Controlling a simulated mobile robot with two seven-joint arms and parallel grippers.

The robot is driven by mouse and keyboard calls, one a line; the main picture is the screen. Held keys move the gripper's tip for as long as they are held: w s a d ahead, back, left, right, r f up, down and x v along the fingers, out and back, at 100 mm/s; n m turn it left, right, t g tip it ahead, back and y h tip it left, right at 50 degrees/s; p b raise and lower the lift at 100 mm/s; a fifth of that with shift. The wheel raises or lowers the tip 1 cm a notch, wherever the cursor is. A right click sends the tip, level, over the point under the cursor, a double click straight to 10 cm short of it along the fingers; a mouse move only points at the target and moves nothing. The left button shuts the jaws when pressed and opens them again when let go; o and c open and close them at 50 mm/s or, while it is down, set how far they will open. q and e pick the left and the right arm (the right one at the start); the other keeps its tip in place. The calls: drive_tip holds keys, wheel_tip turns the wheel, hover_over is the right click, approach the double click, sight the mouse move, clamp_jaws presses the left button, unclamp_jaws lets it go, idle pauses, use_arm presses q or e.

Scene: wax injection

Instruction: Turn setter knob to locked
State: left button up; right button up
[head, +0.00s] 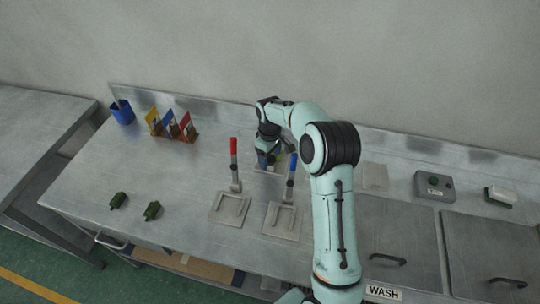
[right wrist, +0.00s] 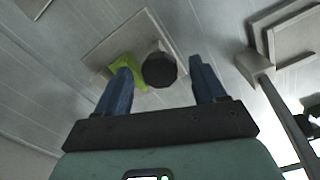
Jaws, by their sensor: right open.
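The setter knob (right wrist: 159,70) is a dark, round knob on a pale square plate (right wrist: 110,37) in the right wrist view. A yellow-green piece (right wrist: 127,68) sits beside it, partly behind a finger. My right gripper (right wrist: 160,66) is open, with one blue finger on each side of the knob and a visible gap to it. In the head view my right gripper (head: 267,160) is low over the plate, behind the two levers, and the knob is mostly hidden there. The knob's setting cannot be read. My left gripper is not in view.
A red-handled lever (head: 234,148) and a blue-handled lever (head: 293,163) stand close in front of my right gripper. Colored cards (head: 172,127), a blue cup (head: 122,112) and two green pieces (head: 152,210) are to the left. A grey button box (head: 434,186) is to the right.

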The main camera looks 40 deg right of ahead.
drive_tip(key=c, duration=1.1)
drive_tip(key=shift+o, duration=0.2)
drive_tip(key=m, duration=0.4)
drive_tip(key=shift+m, duration=0.3)
drive_tip(key=m, duration=0.4)
drive_tip(key=shift+m, duration=0.3)
drive_tip(key=m, duration=0.4)
drive_tip(key=shift+m, duration=2.4)
